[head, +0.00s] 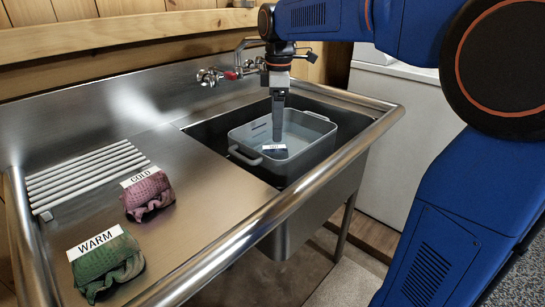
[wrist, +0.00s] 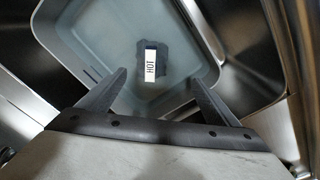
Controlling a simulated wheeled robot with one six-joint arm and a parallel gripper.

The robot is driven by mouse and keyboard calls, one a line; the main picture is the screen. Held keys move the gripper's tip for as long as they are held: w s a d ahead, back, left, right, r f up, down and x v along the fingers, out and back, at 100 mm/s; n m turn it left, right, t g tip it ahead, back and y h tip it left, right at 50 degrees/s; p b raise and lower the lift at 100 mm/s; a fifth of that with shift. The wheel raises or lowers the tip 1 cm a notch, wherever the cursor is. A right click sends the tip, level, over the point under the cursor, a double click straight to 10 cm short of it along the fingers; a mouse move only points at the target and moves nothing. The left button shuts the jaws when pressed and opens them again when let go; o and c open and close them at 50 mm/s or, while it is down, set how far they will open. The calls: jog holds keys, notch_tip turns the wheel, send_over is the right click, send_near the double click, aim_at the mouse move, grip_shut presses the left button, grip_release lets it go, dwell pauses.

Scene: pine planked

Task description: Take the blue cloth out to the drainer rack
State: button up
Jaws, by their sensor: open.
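A dark blue cloth (head: 276,154) with a white label lies in a grey tub (head: 243,152) set in the sink. Contact is not visible. The white slatted drainer rack (head: 85,178) lies bare on the steel drainboard at the left.
A maroon cloth labelled COLD (head: 150,194) and a green cloth labelled WARM (head: 107,262) lie on the drainboard near the rack. A tap (head: 242,62) stands behind the sink. A raised steel rim (head: 290,192) runs along the front. The drainboard between cloths and sink is clear.

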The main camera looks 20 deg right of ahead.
aim_at(270, 147)
jog(key=shift+w+a+n, duration=0.2)
jog(key=shift+w+n, duration=0.05)
jog(key=shift+w, duration=0.25)
jog(key=shift+w+a+n, duration=0.15)
jog(key=shift+w+n, duration=0.1)
jog(key=shift+w, duration=0.25)
jog(key=shift+w+f, duration=0.1)
jog(key=shift+f, duration=0.2)
notch_tip(270, 147, down, 6)
jog(key=shift+w+f, duration=0.1)
jog(key=shift+a+f, duration=0.15)
jog(key=shift+f, duration=1.15)
jog(key=shift+a+f, duration=0.1)
jog(key=shift+f, duration=1.2)
jog(key=c, duration=1.2)
jog(key=shift+c, duration=0.2)
